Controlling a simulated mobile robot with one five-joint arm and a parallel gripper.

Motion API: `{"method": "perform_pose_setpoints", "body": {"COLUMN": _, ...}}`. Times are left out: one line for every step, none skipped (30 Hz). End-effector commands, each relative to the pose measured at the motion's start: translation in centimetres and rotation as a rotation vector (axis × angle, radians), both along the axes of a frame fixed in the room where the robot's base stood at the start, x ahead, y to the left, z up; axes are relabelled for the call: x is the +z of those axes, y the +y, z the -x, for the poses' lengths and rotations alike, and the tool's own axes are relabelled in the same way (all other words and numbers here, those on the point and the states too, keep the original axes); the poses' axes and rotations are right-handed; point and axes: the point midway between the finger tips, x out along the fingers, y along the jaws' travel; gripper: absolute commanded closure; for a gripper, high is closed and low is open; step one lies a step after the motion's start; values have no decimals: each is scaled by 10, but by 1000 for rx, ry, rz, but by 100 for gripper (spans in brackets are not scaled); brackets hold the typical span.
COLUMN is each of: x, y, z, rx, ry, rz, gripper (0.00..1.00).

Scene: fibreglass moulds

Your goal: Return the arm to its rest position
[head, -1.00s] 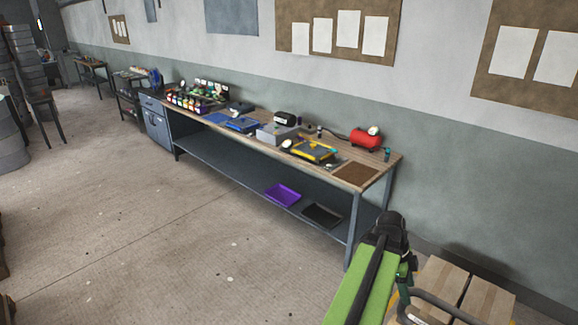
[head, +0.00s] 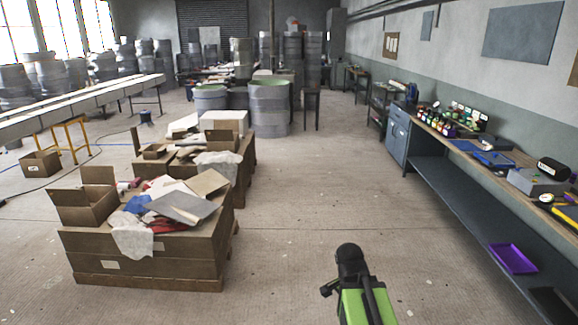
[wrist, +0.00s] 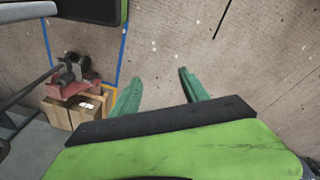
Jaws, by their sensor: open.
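My arm, with a green link and a dark joint, shows at the bottom of the head view, over bare floor; the fingers are not clearly visible there. In the wrist view my gripper (wrist: 162,88) shows two green fingers spread apart. Nothing is between them but concrete floor. My own green and black arm link fills the lower part of the wrist view.
A long workbench (head: 455,165) with bottles and tools runs along the right wall, a purple tray (head: 512,258) on its lower shelf. Crates of scrap (head: 150,262) stand at left, with metal drums (head: 270,108) behind. The floor (head: 310,205) between is clear.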

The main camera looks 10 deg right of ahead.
Motion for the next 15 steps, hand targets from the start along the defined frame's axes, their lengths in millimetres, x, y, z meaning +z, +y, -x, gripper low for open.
{"method": "perform_pose_setpoints", "body": {"x": -10, "y": 31, "z": -5, "rx": 119, "ry": 10, "rz": -19, "gripper": 47}}
{"method": "perform_pose_setpoints", "body": {"x": -13, "y": 48, "z": -7, "rx": 195, "ry": 18, "rz": -32, "gripper": 47}}
{"method": "perform_pose_setpoints", "body": {"x": -16, "y": 71, "z": -8, "rx": 308, "ry": 29, "rz": -52, "gripper": 47}}
{"method": "perform_pose_setpoints", "body": {"x": -19, "y": 87, "z": -8, "rx": 401, "ry": 38, "rz": -68, "gripper": 47}}
{"method": "perform_pose_setpoints", "body": {"x": -20, "y": 100, "z": -8, "rx": 490, "ry": 46, "rz": -84, "gripper": 47}}
{"method": "perform_pose_setpoints", "body": {"x": -19, "y": 109, "z": -7, "rx": 590, "ry": 55, "rz": -104, "gripper": 47}}
{"method": "perform_pose_setpoints", "body": {"x": -18, "y": 110, "z": -7, "rx": 655, "ry": 60, "rz": -117, "gripper": 47}}
{"method": "perform_pose_setpoints", "body": {"x": -17, "y": 112, "z": -6, "rx": 718, "ry": 64, "rz": -130, "gripper": 47}}
{"method": "perform_pose_setpoints", "body": {"x": -17, "y": 115, "z": -6, "rx": 802, "ry": 68, "rz": -143, "gripper": 47}}
{"method": "perform_pose_setpoints", "body": {"x": -17, "y": 117, "z": -6, "rx": 860, "ry": 71, "rz": -152, "gripper": 47}}
{"method": "perform_pose_setpoints", "body": {"x": -17, "y": 119, "z": -5, "rx": 915, "ry": 74, "rz": -159, "gripper": 47}}
{"method": "perform_pose_setpoints", "body": {"x": -17, "y": 121, "z": -5, "rx": 982, "ry": 77, "rz": -166, "gripper": 47}}
{"method": "perform_pose_setpoints", "body": {"x": -17, "y": 121, "z": -5, "rx": 1026, "ry": 80, "rz": -167, "gripper": 47}}
{"method": "perform_pose_setpoints", "body": {"x": -17, "y": 122, "z": -5, "rx": 1063, "ry": 82, "rz": -168, "gripper": 47}}
{"method": "perform_pose_setpoints", "body": {"x": -17, "y": 122, "z": -5, "rx": 1103, "ry": 87, "rz": -168, "gripper": 47}}
